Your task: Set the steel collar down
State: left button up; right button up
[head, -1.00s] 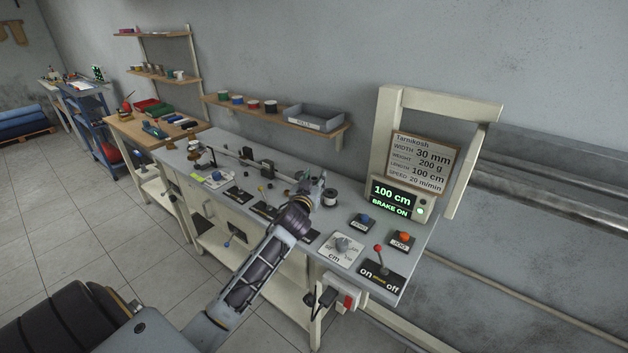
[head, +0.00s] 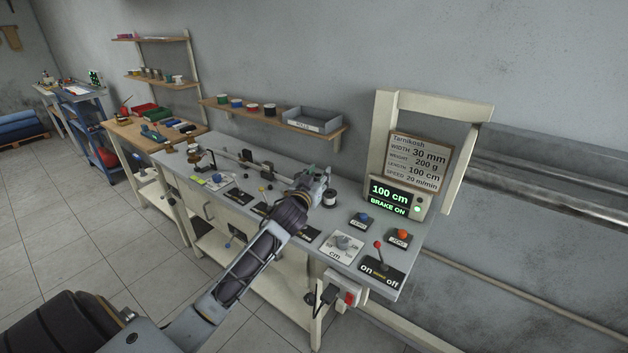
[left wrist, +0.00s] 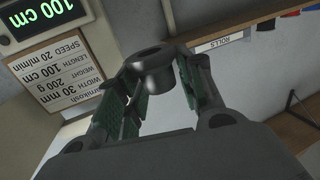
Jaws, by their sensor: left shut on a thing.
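The steel collar (left wrist: 153,66) is a dark grey metal ring in the left wrist view. My left gripper (left wrist: 158,80) is shut on it, with green pads on either side. My right gripper is not in view.
A blue button (head: 362,217), an orange button (head: 401,233), a cm dial (head: 343,242) and an on/off lever (head: 380,255) stand at the bench's right end. A rail mechanism (head: 245,157) lies to the left. A display (head: 390,197) reads 100 cm, BRAKE ON.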

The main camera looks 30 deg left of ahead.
pick_arm(q)
jog(key=shift+d+r+h, duration=0.3)
jog(key=shift+d+r, duration=0.3)
jog(key=shift+r, duration=0.05)
jog(key=s+d+f+m+h, duration=0.3)
jog(key=s+d+f+h, duration=0.15)
jog(key=d, duration=0.65)
jog(key=s+d+f+y, duration=0.1)
jog(key=s+d+f, duration=0.1)
jog(key=s+f, duration=0.4)
jog(key=s+d+f, duration=0.1)
jog(key=s+f, duration=0.5)
jog(key=f, duration=0.5)
jog(key=shift+s+d+f+n+y, duration=0.2)
jog(key=shift+d+f+n+y, duration=0.15)
jog(key=shift+f+n, duration=0.05)
jog(key=shift+a, duration=0.1)
